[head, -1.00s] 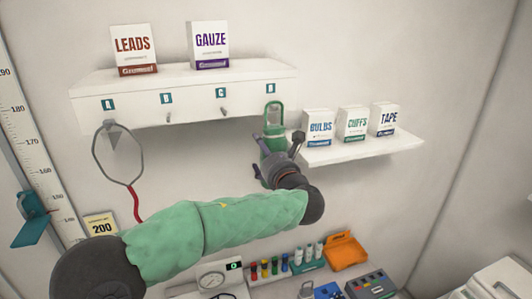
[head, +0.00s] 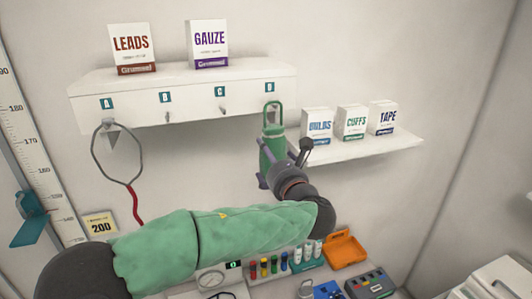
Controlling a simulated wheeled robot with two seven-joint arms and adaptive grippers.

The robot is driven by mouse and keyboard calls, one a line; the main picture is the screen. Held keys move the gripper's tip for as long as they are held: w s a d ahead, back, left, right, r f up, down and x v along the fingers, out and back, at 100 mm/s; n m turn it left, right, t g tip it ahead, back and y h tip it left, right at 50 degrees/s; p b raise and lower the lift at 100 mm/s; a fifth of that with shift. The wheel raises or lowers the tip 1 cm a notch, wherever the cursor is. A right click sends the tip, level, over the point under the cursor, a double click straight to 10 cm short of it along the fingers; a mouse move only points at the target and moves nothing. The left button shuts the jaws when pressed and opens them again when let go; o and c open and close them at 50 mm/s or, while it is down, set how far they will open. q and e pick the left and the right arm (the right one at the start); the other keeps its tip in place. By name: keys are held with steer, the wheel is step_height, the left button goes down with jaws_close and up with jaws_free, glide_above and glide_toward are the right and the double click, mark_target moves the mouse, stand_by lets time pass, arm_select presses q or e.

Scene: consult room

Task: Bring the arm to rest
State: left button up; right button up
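My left arm, in a green sleeve, comes in from the left across the lower middle of the head view. My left gripper (head: 284,165) is open, its fingers spread. My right gripper is not in view.
The upper shelf (head: 180,110) holds a LEADS box (head: 132,48) and a GAUZE box (head: 208,45). A grey loop (head: 118,153) with a red tail hangs at A. The lower right shelf (head: 365,150) holds three boxes.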

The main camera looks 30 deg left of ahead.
arm_select(q)
steer(key=v, duration=0.7)
steer(key=shift+s+d, duration=0.3)
